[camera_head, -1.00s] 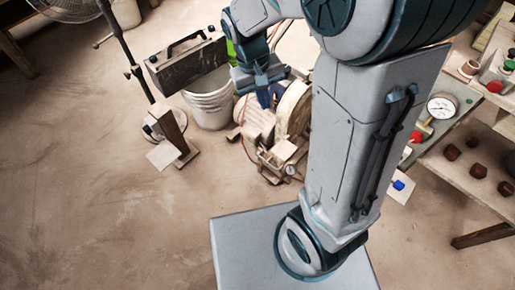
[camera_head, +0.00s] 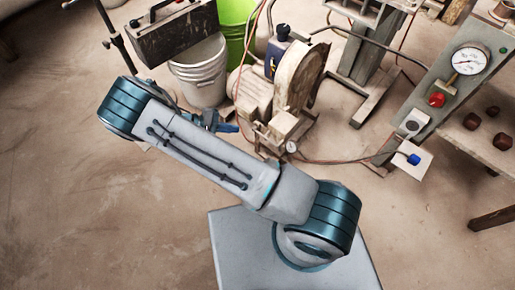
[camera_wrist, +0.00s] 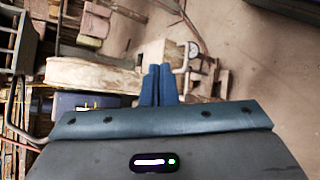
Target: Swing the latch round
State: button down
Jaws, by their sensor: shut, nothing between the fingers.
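I cannot make out a latch for certain in either view. A white square plate with a small blue piece (camera_head: 413,158) stands at the lower end of the sloping grey panel at the right of the head view; I cannot tell if this is the latch. My gripper (camera_wrist: 157,85) shows in the wrist view with its two blue fingers together and nothing between them. In the head view it is mostly hidden behind my arm, with a blue part (camera_head: 228,127) showing near the dusty machine.
A dusty machine with a round drum (camera_head: 300,78) stands beyond my arm. The panel carries a gauge (camera_head: 467,58) and a red button (camera_head: 437,100). Hoses cross the floor. The left floor is clear.

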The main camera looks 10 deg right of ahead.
notch_tip(320, 180, down, 22)
jog(key=a+n+t+h+b, duration=0.2)
jog(key=n+t+h+b, duration=0.3)
jog(key=t+b, duration=0.4)
jog(key=w+d+r, duration=0.1)
jog(key=d, duration=0.5)
jog(key=w+d+r+n+y, duration=0.1)
jog(key=d+r, duration=0.1)
jog(key=d, duration=0.4)
jog(key=shift+w+t+b, duration=0.3)
jog(key=shift+w+b, duration=0.1)
jog(key=shift+a, duration=0.1)
